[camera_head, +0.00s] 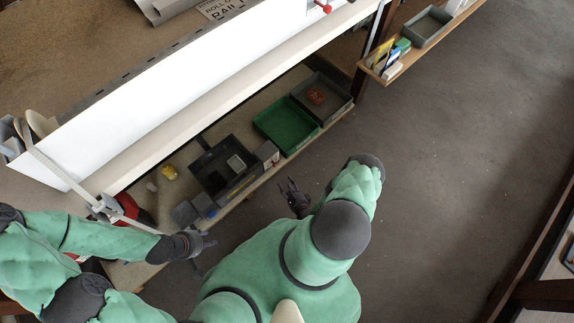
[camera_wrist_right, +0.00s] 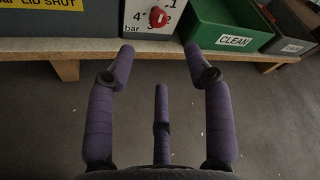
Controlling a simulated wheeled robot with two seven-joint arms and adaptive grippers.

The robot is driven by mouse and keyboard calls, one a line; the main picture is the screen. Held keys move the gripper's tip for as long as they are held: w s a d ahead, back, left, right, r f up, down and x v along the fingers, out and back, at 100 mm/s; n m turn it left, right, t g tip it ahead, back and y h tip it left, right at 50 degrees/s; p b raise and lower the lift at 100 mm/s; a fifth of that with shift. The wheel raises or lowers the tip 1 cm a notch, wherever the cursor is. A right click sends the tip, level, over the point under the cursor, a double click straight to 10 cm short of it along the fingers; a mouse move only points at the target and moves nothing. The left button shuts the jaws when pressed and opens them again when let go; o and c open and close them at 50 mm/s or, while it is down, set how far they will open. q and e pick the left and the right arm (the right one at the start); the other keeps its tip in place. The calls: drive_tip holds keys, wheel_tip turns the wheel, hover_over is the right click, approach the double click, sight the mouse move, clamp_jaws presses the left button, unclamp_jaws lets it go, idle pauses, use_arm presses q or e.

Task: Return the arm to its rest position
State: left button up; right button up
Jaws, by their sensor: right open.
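My right gripper (camera_head: 293,197) is open and empty over the grey floor, just in front of the lower shelf edge in the head view. In the right wrist view its purple-wrapped fingers (camera_wrist_right: 160,75) are spread apart, with nothing between them. My left gripper (camera_head: 205,243) is at the lower left in the head view, near the front edge of the lower shelf. It is small there, and I cannot tell whether its fingers are open or shut.
The lower shelf (camera_wrist_right: 70,47) holds a green tray (camera_head: 272,138) labelled CLEAN, a grey tray (camera_head: 340,96) with an orange-red item, and a black bin (camera_head: 205,178). A long white profile (camera_head: 160,95) lies on the bench above. The floor (camera_head: 440,170) to the right is clear.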

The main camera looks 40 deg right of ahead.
idle(0.3)
drive_tip(key=w+a+r+n+g+y+p, duration=0.1)
drive_tip(key=a+r+n+g+y, duration=0.25)
drive_tip(key=a+y, duration=0.45)
drive_tip(key=w+a+r+n+g+y+p, duration=0.1)
drive_tip(key=a+r+n+g+y+p, duration=0.25)
drive_tip(key=a, duration=0.75)
drive_tip(key=s+a+r+n+g, duration=0.2)
drive_tip(key=s+r+n+g, duration=0.9)
drive_tip(key=r+n, duration=0.15)
wheel_tip(320, 180, up, 17)
drive_tip(key=w+n+t+h+p, duration=0.2)
drive_tip(key=n+t+h+p, duration=0.1)
drive_tip(key=n, duration=0.3)
drive_tip(key=shift+w+d+f+n+t+h, duration=0.15)
drive_tip(key=shift+w+d+n+t+h, duration=0.1)
drive_tip(key=shift+n+t+h, duration=0.25)
